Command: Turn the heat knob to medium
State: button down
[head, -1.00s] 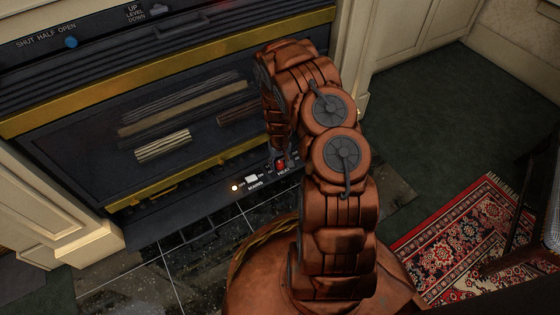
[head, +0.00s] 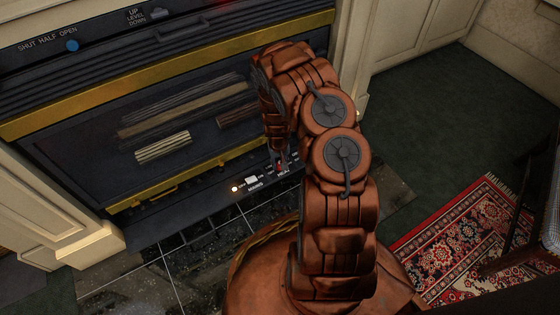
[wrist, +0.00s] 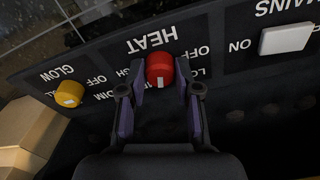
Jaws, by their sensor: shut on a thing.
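The red heat knob (wrist: 160,68) is on the dark control panel under the upside-down word HEAT in the wrist view. My gripper (wrist: 160,84) is shut on it, with a finger on each side. The white mark on the knob faces the bottom of the wrist picture, between LOW at right and HIGH at left. OFF is at upper right. In the head view my gripper (head: 280,164) reaches down to the panel and mostly covers the knob.
A yellow GLOW knob (wrist: 69,93) and a white MAINS switch (wrist: 285,38) flank the heat knob. A small lamp (head: 235,189) glows beside the switch. The fireplace (head: 160,120) rises behind the panel. Dark hearth tiles (head: 190,255) lie in front; a patterned rug (head: 470,240) is at right.

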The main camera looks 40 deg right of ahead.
aim_at(278, 165)
jog(key=shift+a+m+b, duration=0.15)
jog(key=shift+m+b, duration=0.3)
jog(key=shift+m, duration=0.85)
jog(key=c, duration=1)
grip_release()
jog(key=shift+o, duration=1)
notch_tip(278, 165, up, 12)
jog(key=shift+a, duration=0.3)
